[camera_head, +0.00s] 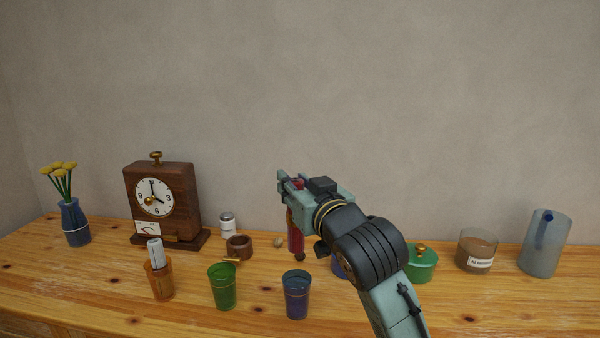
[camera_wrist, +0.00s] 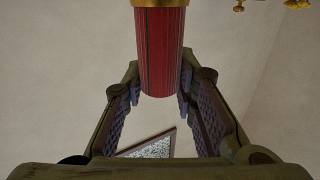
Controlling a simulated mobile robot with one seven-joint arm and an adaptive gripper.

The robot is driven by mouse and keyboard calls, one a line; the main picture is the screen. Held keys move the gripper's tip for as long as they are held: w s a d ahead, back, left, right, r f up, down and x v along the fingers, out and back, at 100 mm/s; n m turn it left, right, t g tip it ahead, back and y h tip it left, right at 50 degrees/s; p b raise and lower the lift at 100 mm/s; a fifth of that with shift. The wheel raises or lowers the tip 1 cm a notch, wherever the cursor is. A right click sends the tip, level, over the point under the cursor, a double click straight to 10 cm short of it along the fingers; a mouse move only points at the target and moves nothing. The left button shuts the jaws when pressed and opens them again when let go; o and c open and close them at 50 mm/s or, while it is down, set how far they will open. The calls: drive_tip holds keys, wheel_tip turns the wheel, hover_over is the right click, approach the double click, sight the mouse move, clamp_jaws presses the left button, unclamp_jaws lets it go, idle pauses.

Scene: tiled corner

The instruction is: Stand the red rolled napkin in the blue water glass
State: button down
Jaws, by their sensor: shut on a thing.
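The red rolled napkin (camera_head: 296,237) hangs upright below my gripper (camera_head: 291,184) in the head view, above the table behind the blue water glass. In the wrist view the red napkin (camera_wrist: 161,50) lies between the two fingers of my gripper (camera_wrist: 158,85), with a gold band near the top edge. My gripper is shut on it. The blue water glass (camera_head: 297,295) stands upright near the table's front, below and apart from the napkin. No napkin shows above its rim.
A green glass (camera_head: 222,288) and an orange glass (camera_head: 159,283) holding a white roll (camera_head: 155,252) stand left of the blue glass. A wooden ring (camera_head: 239,246), clock (camera_head: 160,200) and jar (camera_head: 227,223) stand behind. A green lidded pot (camera_head: 421,266) is right of my arm, which partly hides a blue object (camera_head: 339,268).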

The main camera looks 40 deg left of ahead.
sight(300, 248)
drive_tip(key=shift+w+a, duration=0.15)
drive_tip(key=shift+w, duration=0.1)
drive_tip(key=shift+s+f+b, duration=0.1)
drive_tip(key=shift+f+b, duration=4.7)
drive_tip(key=shift+f, duration=1.85)
drive_tip(key=c, duration=1.2)
unclamp_jaws()
drive_tip(key=v, duration=0.7)
drive_tip(key=shift+s+d, duration=0.1)
drive_tip(key=shift+d, duration=0.25)
